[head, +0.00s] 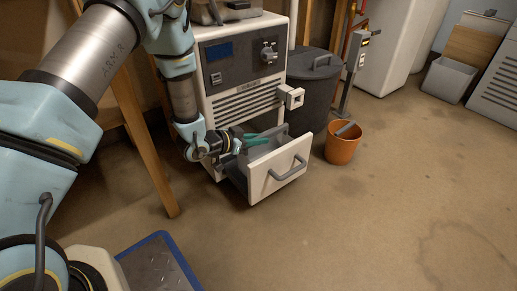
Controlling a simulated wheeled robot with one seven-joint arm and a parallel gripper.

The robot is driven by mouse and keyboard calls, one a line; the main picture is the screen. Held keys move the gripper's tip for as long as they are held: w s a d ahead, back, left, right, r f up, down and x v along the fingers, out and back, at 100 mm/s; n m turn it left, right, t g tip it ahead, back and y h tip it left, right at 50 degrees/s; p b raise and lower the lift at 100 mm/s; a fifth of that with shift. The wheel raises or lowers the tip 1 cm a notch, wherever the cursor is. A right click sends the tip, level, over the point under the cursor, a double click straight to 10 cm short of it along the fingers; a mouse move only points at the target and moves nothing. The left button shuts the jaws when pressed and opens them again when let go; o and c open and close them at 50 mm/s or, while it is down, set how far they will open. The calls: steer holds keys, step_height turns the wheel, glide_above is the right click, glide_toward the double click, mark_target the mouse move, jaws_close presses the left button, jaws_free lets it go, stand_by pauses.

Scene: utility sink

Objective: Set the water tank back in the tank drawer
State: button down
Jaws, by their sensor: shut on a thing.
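The tank drawer (280,174) is pulled out low at the front of the pale machine, with its white front and grey handle facing right. The water tank (264,146) appears as a greyish shape in the drawer opening; its lower part is hidden by the drawer walls. My gripper (240,143) reaches in from the left, over the drawer's left side, and is shut on the tank near its top. The dark wrist and teal finger parts hide the exact grip. I cannot tell whether the tank rests on the drawer floor.
The machine (242,70) stands behind the drawer, with a pale block (291,97) jutting from its right edge. An orange bucket (342,143) and a dark lidded bin (313,85) stand to the right. A wooden leg (143,140) is close left.

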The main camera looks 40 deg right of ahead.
steer(key=shift+f+b, duration=0.35)
steer(key=shift+f, duration=1.2)
steer(key=c, duration=0.8)
jaws_free()
